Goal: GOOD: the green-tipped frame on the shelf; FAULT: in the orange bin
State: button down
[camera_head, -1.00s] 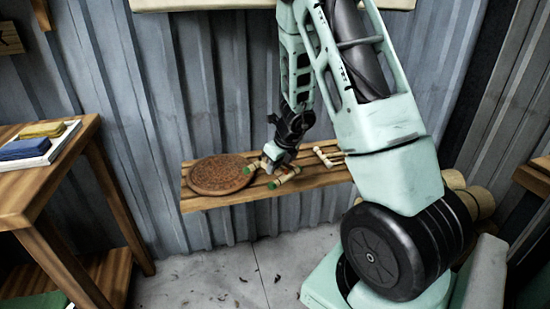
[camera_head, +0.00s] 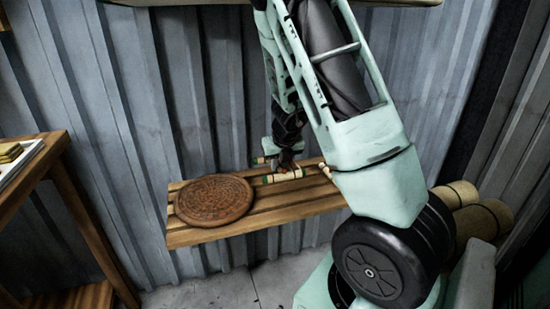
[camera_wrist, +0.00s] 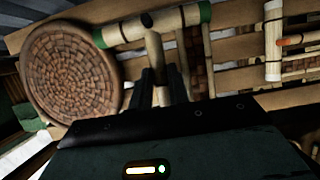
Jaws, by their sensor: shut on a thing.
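My gripper (camera_head: 285,162) is shut on the green-tipped frame (camera_head: 284,176), low over the slatted wooden shelf (camera_head: 180,236). In the wrist view, a pale bar of the frame (camera_wrist: 165,24) with a green band at each end crosses beyond the dark fingers (camera_wrist: 158,88). Whether the frame touches the slats, I cannot tell. My gripper hides part of it. The orange bin is not in view.
A round woven mat (camera_head: 213,200) lies on the shelf left of the frame. Another pale wrapped piece with an orange mark (camera_wrist: 273,42) is at the right in the wrist view. A wooden table (camera_head: 40,170) stands at left.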

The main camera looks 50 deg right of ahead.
aim_at(277, 187)
jog(key=shift+w+d, duration=0.15)
jog(key=shift+w, duration=0.05)
jog(key=shift+f, duration=0.15)
notch_tip(277, 187, down, 7)
jog(key=b, duration=0.7)
dwell(1.0)
jog(key=c, duration=1.3)
grip_release()
jog(key=shift+o, duration=0.2)
